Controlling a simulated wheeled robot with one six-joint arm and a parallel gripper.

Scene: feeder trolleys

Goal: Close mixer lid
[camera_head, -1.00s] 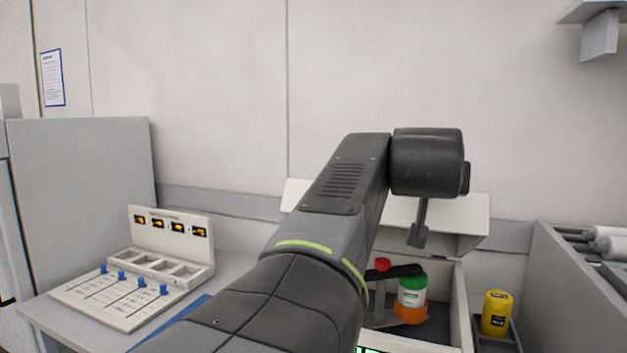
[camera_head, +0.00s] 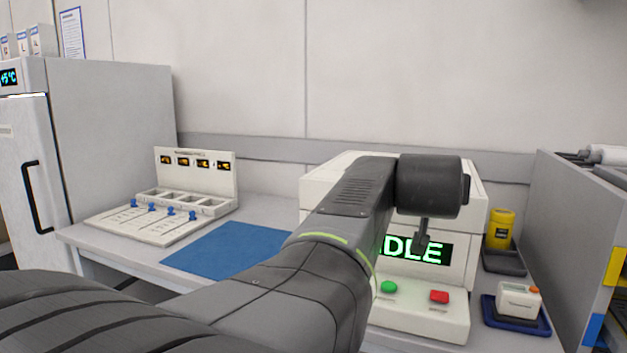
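The mixer (camera_head: 420,316) is a white box on the bench, right of centre, with a lit display partly covered by my arm; "DLE" can be read. A green button (camera_head: 388,287) and a red button (camera_head: 439,297) are on its front ledge. Its lid (camera_head: 334,174) lies down over the top and looks closed; my arm hides much of it, so I cannot tell if it is fully seated. The inside is not visible. My gripper (camera_head: 422,238) points down in front of the display, small and dark. Its finger opening cannot be made out, and nothing shows in it.
A blue mat (camera_head: 225,249) lies left of the mixer, beside a white panel rack (camera_head: 196,180) with blue knobs. Right of it are a yellow canister (camera_head: 500,229) in a dark tray and a small white device (camera_head: 518,300) on a blue base. A grey partition (camera_head: 565,225) bounds the right.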

